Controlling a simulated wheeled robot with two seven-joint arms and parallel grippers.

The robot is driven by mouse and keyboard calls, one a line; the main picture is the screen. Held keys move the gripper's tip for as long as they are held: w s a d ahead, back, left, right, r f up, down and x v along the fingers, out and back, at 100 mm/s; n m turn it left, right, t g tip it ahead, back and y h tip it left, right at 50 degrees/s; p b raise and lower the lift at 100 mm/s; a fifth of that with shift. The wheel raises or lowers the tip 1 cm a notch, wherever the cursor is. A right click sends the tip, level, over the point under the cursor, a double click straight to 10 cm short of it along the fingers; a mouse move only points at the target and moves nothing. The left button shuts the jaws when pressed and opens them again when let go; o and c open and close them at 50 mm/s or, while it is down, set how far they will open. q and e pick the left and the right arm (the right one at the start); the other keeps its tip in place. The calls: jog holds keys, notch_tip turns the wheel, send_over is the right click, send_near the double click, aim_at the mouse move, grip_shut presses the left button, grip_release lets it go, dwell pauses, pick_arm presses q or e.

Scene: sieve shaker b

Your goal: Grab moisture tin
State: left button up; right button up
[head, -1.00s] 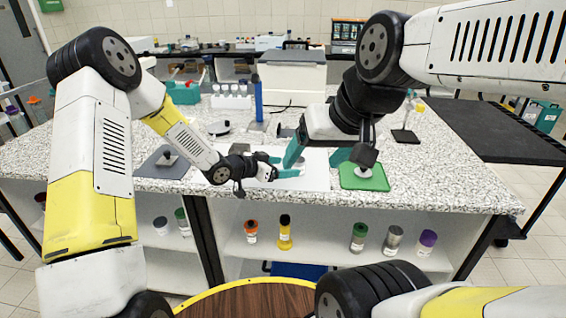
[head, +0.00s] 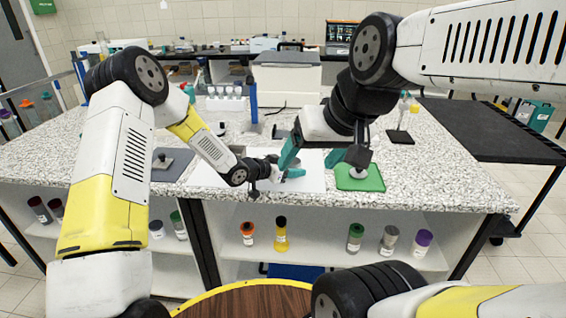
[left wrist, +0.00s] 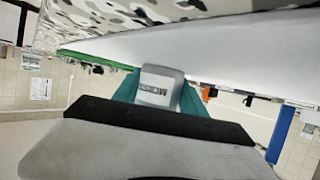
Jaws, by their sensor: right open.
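The moisture tin (left wrist: 158,88) is a small grey tin with a printed label in the left wrist view. It sits between the teal fingers of my left gripper (left wrist: 158,98), with no clear gap at its sides. In the head view my left gripper (head: 292,173) is low over the white mat (head: 230,178), and the tin is small and mostly hidden there. Whether the tin touches the mat is not clear. My right gripper (head: 313,156) is open and empty, its teal fingers spread just behind and above the left gripper.
A green pad (head: 374,184) with a small handled object lies to the right. A grey pad (head: 166,174) is at the left. A blue post (head: 252,102) and a rack of white-capped containers (head: 230,102) stand behind. Colour-capped jars fill the shelf below. The right countertop is mostly clear.

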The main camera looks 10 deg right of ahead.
pick_arm(q)
jog(key=shift+c, duration=1.4)
jog(key=shift+r, duration=0.1)
